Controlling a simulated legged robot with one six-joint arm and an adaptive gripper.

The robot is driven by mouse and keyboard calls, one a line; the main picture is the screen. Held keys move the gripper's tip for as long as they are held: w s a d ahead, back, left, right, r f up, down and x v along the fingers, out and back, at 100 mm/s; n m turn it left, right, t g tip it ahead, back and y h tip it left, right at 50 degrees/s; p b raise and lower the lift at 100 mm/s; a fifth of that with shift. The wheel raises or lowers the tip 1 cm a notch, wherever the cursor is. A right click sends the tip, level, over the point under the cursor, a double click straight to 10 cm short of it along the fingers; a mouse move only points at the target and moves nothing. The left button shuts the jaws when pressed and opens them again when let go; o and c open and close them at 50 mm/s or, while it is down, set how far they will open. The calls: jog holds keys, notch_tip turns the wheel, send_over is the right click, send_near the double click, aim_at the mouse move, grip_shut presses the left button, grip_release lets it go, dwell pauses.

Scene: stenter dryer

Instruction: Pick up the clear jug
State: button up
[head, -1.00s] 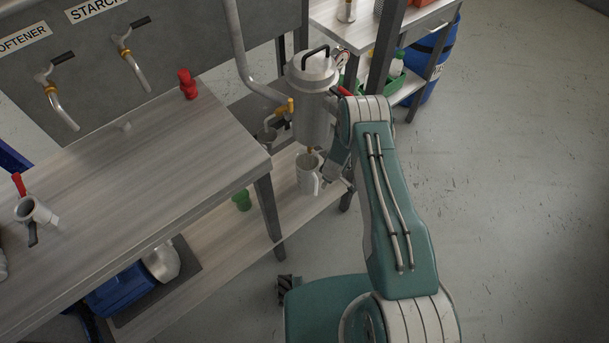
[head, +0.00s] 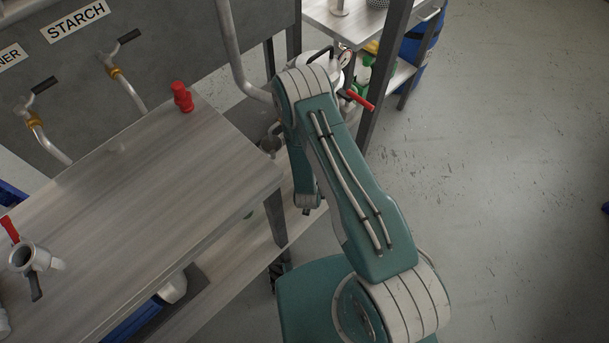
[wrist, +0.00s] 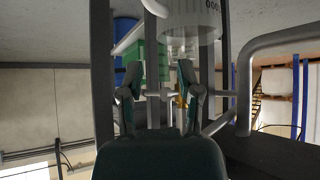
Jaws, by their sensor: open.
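The clear jug (wrist: 193,30) appears to be the pale see-through vessel at the top of the wrist view, with dark marks on it; the picture is upside down there. It lies beyond my gripper (wrist: 160,72), a little right of the gap between the fingers. My fingers are apart and nothing is held between them. In the head view my arm hides the spot under the metal tank (head: 318,58), so neither the jug nor my fingertips can be made out there.
A grey post (head: 385,75) and a rack stand beyond my arm. Open floor (head: 500,200) lies to the right.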

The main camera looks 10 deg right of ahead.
jog(key=x, duration=0.4)
jog(key=shift+w+d+f, duration=0.2)
jog(key=shift+d+f, duration=0.05)
jog(key=shift+d, duration=0.15)
jog(key=shift+w+r+x, duration=0.15)
jog(key=shift+x, duration=1.35)
jog(key=shift+w+r+x, duration=0.1)
jog(key=shift+w+x, duration=0.05)
jog(key=shift+x, duration=1.4)
jog(key=shift+c, duration=0.3)
jog(key=shift+a, duration=0.1)
grip_shut()
jog(key=shift+r, duration=0.1)
